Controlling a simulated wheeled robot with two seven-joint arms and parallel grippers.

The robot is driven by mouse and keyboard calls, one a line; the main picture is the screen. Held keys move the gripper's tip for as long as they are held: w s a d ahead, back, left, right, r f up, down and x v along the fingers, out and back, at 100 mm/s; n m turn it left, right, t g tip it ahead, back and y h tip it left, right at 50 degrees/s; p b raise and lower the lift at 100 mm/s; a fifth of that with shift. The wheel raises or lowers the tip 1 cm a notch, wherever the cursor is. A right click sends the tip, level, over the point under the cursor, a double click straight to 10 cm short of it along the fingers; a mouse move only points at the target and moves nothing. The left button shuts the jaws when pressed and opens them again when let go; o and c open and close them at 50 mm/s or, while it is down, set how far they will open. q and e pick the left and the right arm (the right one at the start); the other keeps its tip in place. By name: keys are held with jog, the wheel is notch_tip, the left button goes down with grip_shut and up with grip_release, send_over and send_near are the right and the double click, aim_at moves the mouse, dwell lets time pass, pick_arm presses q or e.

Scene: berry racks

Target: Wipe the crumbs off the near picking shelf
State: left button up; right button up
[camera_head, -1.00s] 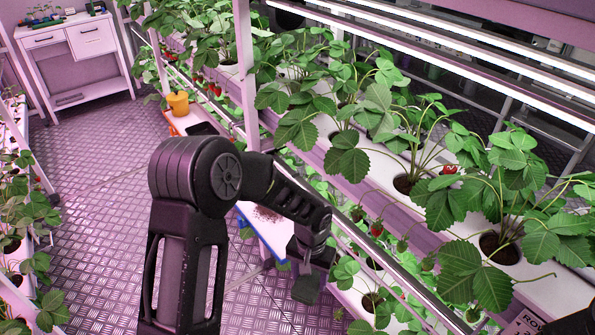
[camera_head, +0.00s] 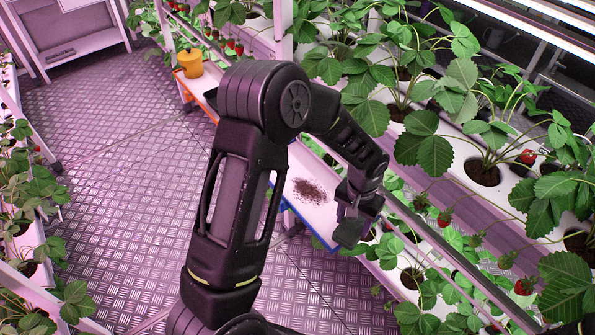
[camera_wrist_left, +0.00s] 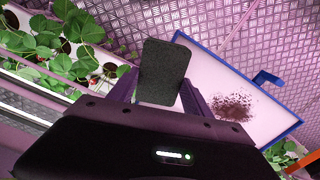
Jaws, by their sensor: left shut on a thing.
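The near picking shelf (camera_head: 316,217) is a narrow white board with a blue rim, partly hidden behind my left arm. A patch of dark brown crumbs (camera_head: 308,191) lies on it. In the left wrist view the shelf (camera_wrist_left: 207,72) and the crumbs (camera_wrist_left: 233,107) show to the right of the gripper. My left gripper (camera_head: 352,212) is shut on a dark grey block (camera_head: 349,233), apparently a sponge, at the shelf's near end. The block (camera_wrist_left: 163,72) stands between the fingers in the left wrist view, apart from the crumbs. Whether it touches the shelf is unclear. My right gripper is out of view.
Strawberry plants in white gutters (camera_head: 455,165) and a metal rail (camera_head: 440,243) run close along the right. Another plant rack (camera_head: 25,240) is at the left. The metal floor (camera_head: 140,190) between is open.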

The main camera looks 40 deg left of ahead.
pick_arm(q)
jog(key=a+n+b, duration=0.1)
jog(key=a, duration=0.1)
jog(key=w+a+r+n+b, duration=0.1)
jog(key=a, duration=0.2)
jog(key=a+n+b, duration=0.1)
jog(key=a+n, duration=0.1)
jog(key=shift+w+a+r, duration=0.2)
jog(key=shift+w+a, duration=0.1)
jog(key=s+a+r+n+b, duration=0.1)
jog(key=a+r+n+b, duration=0.2)
jog(key=a, duration=0.7)
jog(key=shift+r+n, duration=0.6)
jog(key=shift+n, duration=0.4)
jog(key=shift+s, duration=0.1)
jog(key=b, duration=0.4)
send_over(300, 204)
jog(key=shift+s+f, duration=0.1)
jog(key=shift+f, duration=2.95)
jog(key=shift+f+b, duration=0.35)
jog(key=shift+f, duration=0.1)
